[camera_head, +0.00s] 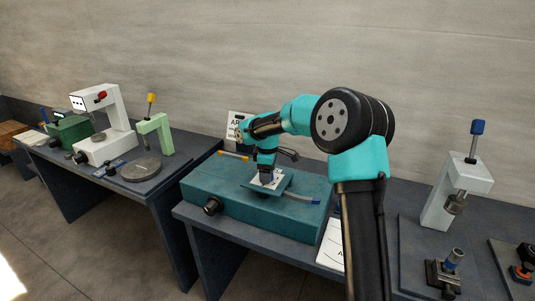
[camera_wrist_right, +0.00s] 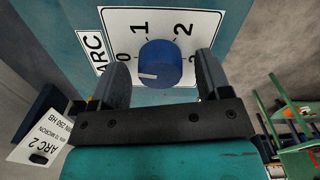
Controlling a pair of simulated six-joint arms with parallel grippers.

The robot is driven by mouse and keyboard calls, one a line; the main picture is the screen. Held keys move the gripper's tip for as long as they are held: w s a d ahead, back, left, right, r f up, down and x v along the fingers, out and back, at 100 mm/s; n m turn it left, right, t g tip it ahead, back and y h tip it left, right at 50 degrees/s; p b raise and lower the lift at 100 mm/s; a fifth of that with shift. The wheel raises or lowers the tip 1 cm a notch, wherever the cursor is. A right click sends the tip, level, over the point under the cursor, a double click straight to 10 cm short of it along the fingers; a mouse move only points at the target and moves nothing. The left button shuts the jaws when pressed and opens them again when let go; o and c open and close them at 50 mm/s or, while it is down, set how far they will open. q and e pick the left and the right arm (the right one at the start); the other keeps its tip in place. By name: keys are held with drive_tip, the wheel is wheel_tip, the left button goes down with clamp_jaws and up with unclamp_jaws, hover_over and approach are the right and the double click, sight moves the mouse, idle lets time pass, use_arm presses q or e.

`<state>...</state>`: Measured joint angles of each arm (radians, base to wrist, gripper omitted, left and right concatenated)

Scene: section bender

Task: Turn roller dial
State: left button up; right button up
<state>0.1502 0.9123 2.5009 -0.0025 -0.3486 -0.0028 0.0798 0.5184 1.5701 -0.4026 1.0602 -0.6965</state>
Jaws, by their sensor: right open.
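The roller dial is a blue round knob (camera_wrist_right: 160,63) with a white pointer mark at its lower left, toward the 0 side. It sits on a white scale plate (camera_wrist_right: 187,20) marked ARC, with several numbers around the knob. My right gripper (camera_wrist_right: 163,82) is open, with one finger on each side of the knob; I cannot tell whether they touch it. In the head view my right gripper (camera_head: 266,174) points down over the white plate on the teal bender (camera_head: 255,222) and hides the knob. My left gripper is not in view.
An ARC 2 card (camera_wrist_right: 38,145) stands behind the bender. A black knob (camera_head: 211,206) is on the bender's front. A white press (camera_head: 458,190) stands at right, and a light green press (camera_head: 156,135) and white machine (camera_head: 103,125) stand on the left table.

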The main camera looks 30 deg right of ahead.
wheel_tip(320, 180, up, 17)
idle(0.5)
idle(0.4)
